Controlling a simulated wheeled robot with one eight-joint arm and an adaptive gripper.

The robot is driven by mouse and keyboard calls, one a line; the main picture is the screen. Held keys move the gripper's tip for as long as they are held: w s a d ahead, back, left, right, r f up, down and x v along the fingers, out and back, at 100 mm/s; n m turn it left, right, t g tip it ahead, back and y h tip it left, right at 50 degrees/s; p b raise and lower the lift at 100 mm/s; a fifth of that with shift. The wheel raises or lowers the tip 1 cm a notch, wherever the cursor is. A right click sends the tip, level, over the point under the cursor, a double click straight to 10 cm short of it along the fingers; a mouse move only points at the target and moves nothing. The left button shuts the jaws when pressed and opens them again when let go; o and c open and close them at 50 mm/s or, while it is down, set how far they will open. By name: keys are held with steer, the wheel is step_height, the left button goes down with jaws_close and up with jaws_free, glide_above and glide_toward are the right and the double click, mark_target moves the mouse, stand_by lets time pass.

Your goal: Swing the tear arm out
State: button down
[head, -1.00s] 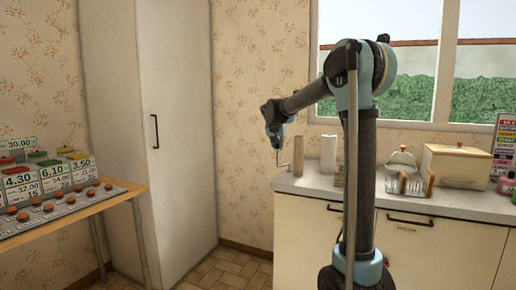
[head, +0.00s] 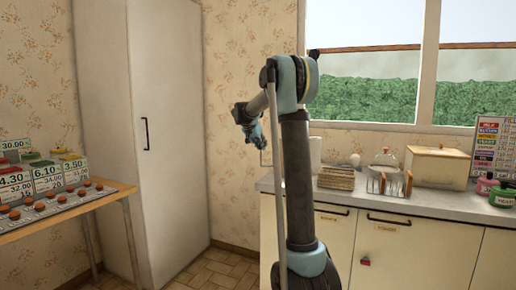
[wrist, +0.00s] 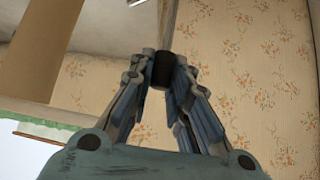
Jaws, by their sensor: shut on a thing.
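My gripper (wrist: 163,75) is shut on the dark end of the tear arm in the wrist view, with the fingers on both sides of it. The thin, pale rod of the tear arm (wrist: 168,25) runs from that dark end to the picture's top edge. A tan roll (wrist: 40,45) is beside it on the left, apart from the fingers. In the head view my gripper (head: 251,135) is left of the counter's end, before the papered wall. The tear arm's lower part there is thin and mostly hidden, and my arm hides the tan roll.
A white roll (head: 315,152), a stack of brown slabs (head: 336,178), a rack (head: 388,182) and a cream bread box (head: 437,163) stand on the counter (head: 430,202). A tall cabinet (head: 170,120) and a table with price signs (head: 65,210) are left. Parquet floor is free between.

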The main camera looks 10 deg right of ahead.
steer(key=shift+a, duration=0.1)
stand_by(0.3)
steer(key=c, duration=1.8)
jaws_free()
steer(key=v, duration=1.1)
steer(key=shift+s+a+r, duration=0.15)
steer(key=shift+a+r, duration=0.1)
steer(key=shift+a, duration=0.05)
